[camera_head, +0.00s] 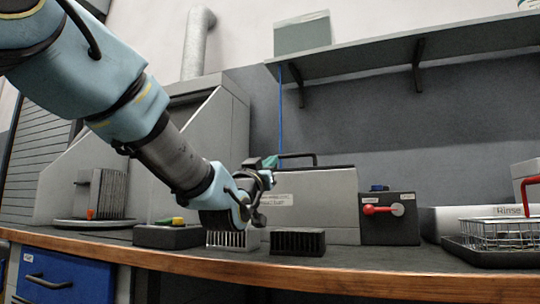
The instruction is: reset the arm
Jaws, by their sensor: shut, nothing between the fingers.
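My arm comes in from the upper left, and its blue and grey links reach down toward the middle of the bench. My gripper (262,170) is at the end, in front of the grey metal case (318,200) with a black top handle. The fingers are small in the picture and partly hidden by the wrist. They look shut, and nothing shows between them. The gripper is above a white slotted block (233,240) and a black slotted block (297,242) near the bench front.
A black box with a red lever (390,215) stands right of the case. A wire basket (503,234) on a dark tray is at the far right. A black box with coloured buttons (168,236) and a finned block (102,193) are left. A shelf (400,60) hangs above.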

